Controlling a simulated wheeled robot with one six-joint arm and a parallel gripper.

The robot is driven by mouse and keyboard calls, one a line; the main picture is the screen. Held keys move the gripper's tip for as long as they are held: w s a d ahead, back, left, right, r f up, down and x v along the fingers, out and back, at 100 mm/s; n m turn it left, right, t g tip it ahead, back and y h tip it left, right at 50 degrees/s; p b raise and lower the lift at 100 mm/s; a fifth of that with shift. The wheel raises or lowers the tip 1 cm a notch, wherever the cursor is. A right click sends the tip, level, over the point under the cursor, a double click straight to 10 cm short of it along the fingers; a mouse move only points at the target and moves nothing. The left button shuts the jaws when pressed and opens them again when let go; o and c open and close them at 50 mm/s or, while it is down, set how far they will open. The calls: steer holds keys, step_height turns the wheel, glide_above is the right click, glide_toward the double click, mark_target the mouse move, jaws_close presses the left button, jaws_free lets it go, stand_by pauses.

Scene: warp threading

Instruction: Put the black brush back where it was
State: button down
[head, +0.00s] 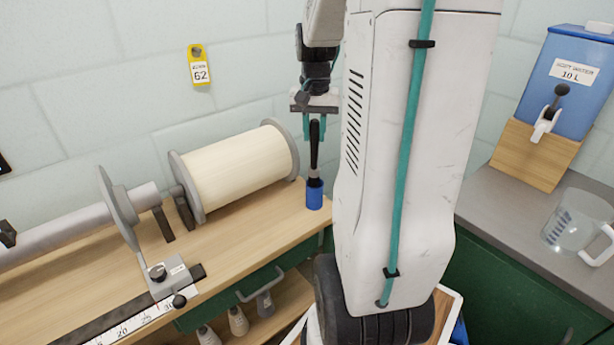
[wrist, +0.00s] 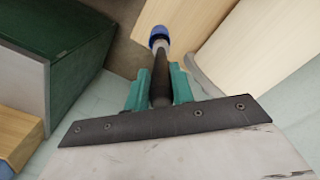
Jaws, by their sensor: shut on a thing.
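The black brush (head: 315,148) hangs upright in my gripper (head: 314,128), handle up, with a pale grey band below the handle. A blue cylinder (head: 314,195) shows at its lower end, over the right end of the wooden bench. I cannot tell whether it is the brush's own end or a separate cup, or whether it touches the bench. In the wrist view the brush (wrist: 160,80) runs away from between the teal fingers of my gripper (wrist: 158,92), which are shut on the handle. The blue end (wrist: 158,34) shows beyond.
The wooden bench (head: 240,228) carries a large cream roll (head: 240,168) with end flanges, close left of the brush. A clamp and ruler (head: 125,328) lie at the front. A yellow tag (head: 199,66) hangs on the wall. Right are a blue water dispenser (head: 570,90) and clear jug (head: 578,222).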

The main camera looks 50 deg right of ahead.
mark_target(315, 170)
step_height(315, 170, down, 8)
steer(key=shift+s+d+r, duration=0.1)
steer(key=shift+r, duration=0.15)
steer(key=shift+f, duration=0.1)
steer(key=c, duration=1.2)
jaws_free()
